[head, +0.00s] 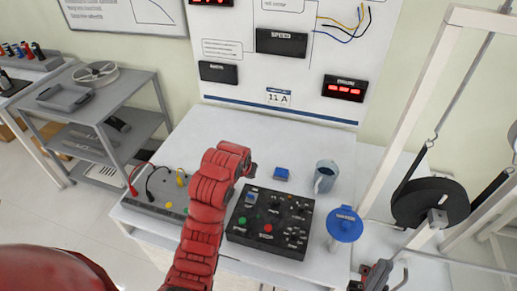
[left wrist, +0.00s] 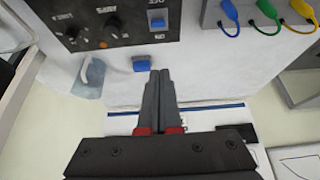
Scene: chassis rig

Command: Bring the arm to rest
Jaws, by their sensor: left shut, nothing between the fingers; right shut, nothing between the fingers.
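My left arm (head: 205,205) is red and reaches over the white table from the bottom of the head view. Its wrist bends to the right beside the black control box. In the left wrist view my left gripper (left wrist: 158,78) is shut and empty, its dark fingers together above the table. In the head view it is mostly hidden behind the wrist. My right gripper (head: 378,274) is shut and empty at the lower right, near the table's right side.
The control box (head: 268,222), a small blue block (head: 282,174), a grey-blue mug (head: 325,177) and a blue disc (head: 345,224) are on or by the table (head: 285,145). A terminal board (head: 150,205) lies left. A frame with a black wheel (head: 430,203) stands right.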

